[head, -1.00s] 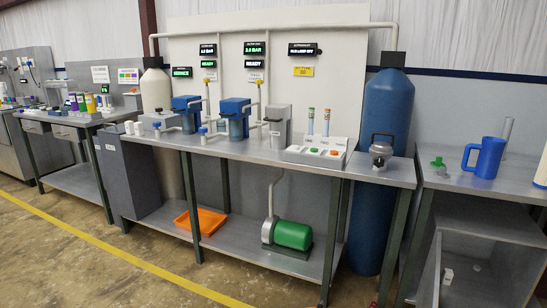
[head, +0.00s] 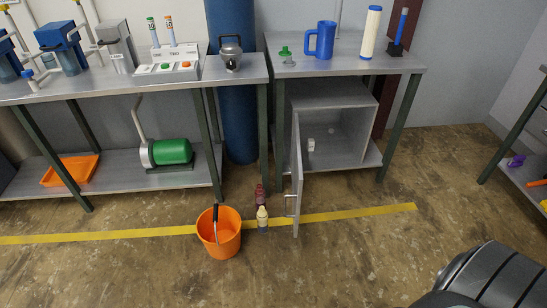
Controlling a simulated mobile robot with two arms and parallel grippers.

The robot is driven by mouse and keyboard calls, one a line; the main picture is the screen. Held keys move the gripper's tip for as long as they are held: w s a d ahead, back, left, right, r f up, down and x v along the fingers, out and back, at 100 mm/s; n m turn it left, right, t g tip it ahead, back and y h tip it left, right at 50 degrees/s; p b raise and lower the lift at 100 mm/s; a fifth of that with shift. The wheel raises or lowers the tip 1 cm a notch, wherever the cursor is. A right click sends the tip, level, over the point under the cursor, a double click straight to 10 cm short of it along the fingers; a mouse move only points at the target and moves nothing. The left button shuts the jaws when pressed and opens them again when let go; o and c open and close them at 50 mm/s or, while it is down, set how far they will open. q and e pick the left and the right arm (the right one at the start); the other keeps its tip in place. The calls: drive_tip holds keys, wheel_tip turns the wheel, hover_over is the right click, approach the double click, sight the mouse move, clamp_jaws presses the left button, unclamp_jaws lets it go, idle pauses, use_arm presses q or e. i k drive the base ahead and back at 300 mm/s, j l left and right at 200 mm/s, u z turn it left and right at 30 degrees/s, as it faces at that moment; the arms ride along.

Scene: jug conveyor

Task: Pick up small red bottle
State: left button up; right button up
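A small dark red bottle (head: 260,193) stands on the floor in the head view, below the gap between the long bench and the right-hand table.
An orange bucket (head: 219,232) stands on the floor left of the bottles. An open grey cabinet door (head: 297,175) stands close to their right. Table legs rise behind them. A dark rounded object (head: 480,278) fills the lower right corner. The floor in front is clear.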

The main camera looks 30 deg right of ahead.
sight(260, 193)
drive_tip(key=i+j+z, duration=0.1)
drive_tip(key=i+j, duration=0.2)
drive_tip(key=i+j+z, duration=0.1)
drive_tip(key=i+j, duration=0.15)
drive_tip(key=j, duration=0.2)
drive_tip(key=i+j+z, duration=0.1)
drive_tip(key=i+j, duration=0.2)
drive_tip(key=j, duration=0.15)
drive_tip(key=z, duration=1.5)
drive_tip(key=u, duration=0.8)
